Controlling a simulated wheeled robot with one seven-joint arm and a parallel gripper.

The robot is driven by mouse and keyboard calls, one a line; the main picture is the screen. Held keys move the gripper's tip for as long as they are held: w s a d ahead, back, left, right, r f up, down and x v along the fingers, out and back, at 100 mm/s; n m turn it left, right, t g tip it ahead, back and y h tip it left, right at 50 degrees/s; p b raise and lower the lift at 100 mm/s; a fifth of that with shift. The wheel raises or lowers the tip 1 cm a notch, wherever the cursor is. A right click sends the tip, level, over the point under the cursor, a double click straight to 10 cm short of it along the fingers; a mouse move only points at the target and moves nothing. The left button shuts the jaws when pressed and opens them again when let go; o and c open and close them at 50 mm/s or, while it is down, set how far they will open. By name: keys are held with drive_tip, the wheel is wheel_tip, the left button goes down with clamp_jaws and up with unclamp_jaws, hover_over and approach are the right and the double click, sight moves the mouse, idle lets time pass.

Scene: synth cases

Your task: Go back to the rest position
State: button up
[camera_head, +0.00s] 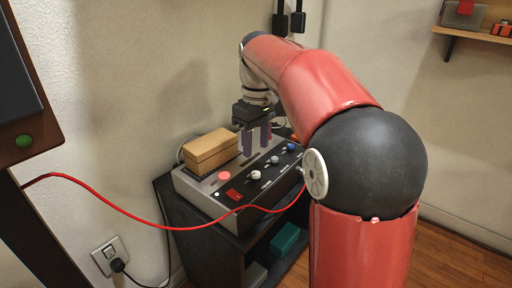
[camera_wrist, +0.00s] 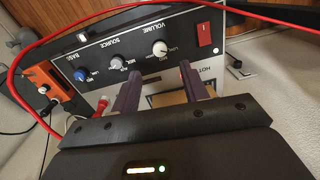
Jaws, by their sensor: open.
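My gripper (camera_head: 255,138) hangs at the end of my red arm, above the rear part of a grey control box with a black front panel (camera_head: 262,178). Its two purple-grey fingers are apart with nothing between them. In the wrist view my gripper (camera_wrist: 163,88) points at the box panel (camera_wrist: 120,52), which carries knobs marked volume, source and bass and a red switch (camera_wrist: 204,34). I cannot tell whether the fingertips touch the box.
A red cable (camera_head: 130,215) sags across the front. The control box stands on a dark shelf unit (camera_head: 215,255) by the wall. A wooden wall shelf (camera_head: 475,35) is at upper right.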

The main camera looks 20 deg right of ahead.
drive_tip(key=s+f+m+t, duration=0.3)
drive_tip(key=s+f, duration=0.1)
drive_tip(key=s, duration=0.7)
drive_tip(key=s+f+m+t, duration=0.2)
drive_tip(key=s+f+m, duration=0.1)
drive_tip(key=s, duration=0.9)
drive_tip(key=shift+s+f+m+t, duration=0.15)
drive_tip(key=shift+f+m+t, duration=0.2)
drive_tip(key=shift+f, duration=0.2)
